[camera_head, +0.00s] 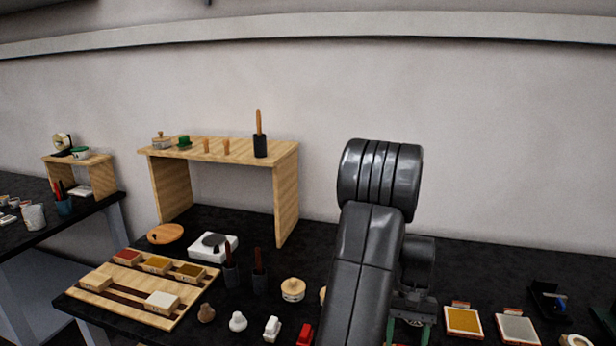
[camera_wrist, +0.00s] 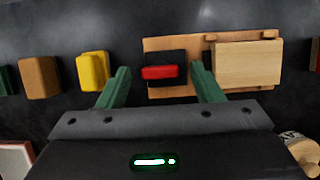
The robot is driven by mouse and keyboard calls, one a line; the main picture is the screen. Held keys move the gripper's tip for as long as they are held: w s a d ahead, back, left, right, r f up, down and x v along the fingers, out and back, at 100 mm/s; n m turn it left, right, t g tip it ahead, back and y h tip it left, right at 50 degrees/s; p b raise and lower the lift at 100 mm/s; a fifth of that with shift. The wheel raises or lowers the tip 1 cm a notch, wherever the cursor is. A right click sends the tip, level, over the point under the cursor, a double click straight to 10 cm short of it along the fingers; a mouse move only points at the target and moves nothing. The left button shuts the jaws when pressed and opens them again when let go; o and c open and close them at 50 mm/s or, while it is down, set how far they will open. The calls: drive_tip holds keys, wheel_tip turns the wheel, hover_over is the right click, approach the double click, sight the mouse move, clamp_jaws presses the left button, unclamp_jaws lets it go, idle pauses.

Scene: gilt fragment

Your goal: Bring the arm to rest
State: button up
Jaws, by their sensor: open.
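My black arm (camera_head: 368,262) rises at the right of the middle in the head view and is folded over the dark bench. My gripper (camera_wrist: 161,72) shows in the wrist view with its two green fingers spread apart. The space between the fingers is empty. Beyond the fingertips lies a wooden holder (camera_wrist: 194,88) with a red piece (camera_wrist: 160,72) in a dark recess and a pale wooden block (camera_wrist: 248,63) at its right. I cannot tell whether the fingers touch the holder. In the head view the gripper (camera_head: 409,318) is partly hidden behind the arm.
A wooden shelf (camera_head: 286,190) stands at the back, bearing small items. A slotted wooden tray (camera_head: 92,303) with several blocks lies at the left. Small stamps, a round pot (camera_head: 293,289) and framed pads (camera_head: 463,320) crowd the bench.

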drive_tip(key=v, duration=1.4)
drive_tip(key=x, duration=1.4)
drive_tip(key=shift+s+f, duration=0.15)
drive_tip(key=shift+f, duration=0.1)
drive_tip(key=m+y, duration=0.1)
drive_tip(key=m, duration=0.1)
drive_tip(key=m+t, duration=0.1)
drive_tip(key=m, duration=0.2)
drive_tip(key=shift+d+y+p, duration=0.15)
drive_tip(key=shift+y+p, duration=0.15)
drive_tip(key=shift+y, duration=0.1)
drive_tip(key=m+t+y, duration=0.1)
drive_tip(key=m, duration=0.3)
drive_tip(key=shift+s+m, duration=0.15)
drive_tip(key=shift+m, duration=0.15)
drive_tip(key=m+t, duration=0.2)
drive_tip(key=m, duration=0.3)
drive_tip(key=shift+s+m+b, duration=0.15)
drive_tip(key=shift+m+b, duration=0.15)
drive_tip(key=shift+m+t, duration=0.7)
drive_tip(key=shift+m, duration=0.7)
drive_tip(key=shift+r, duration=0.1)
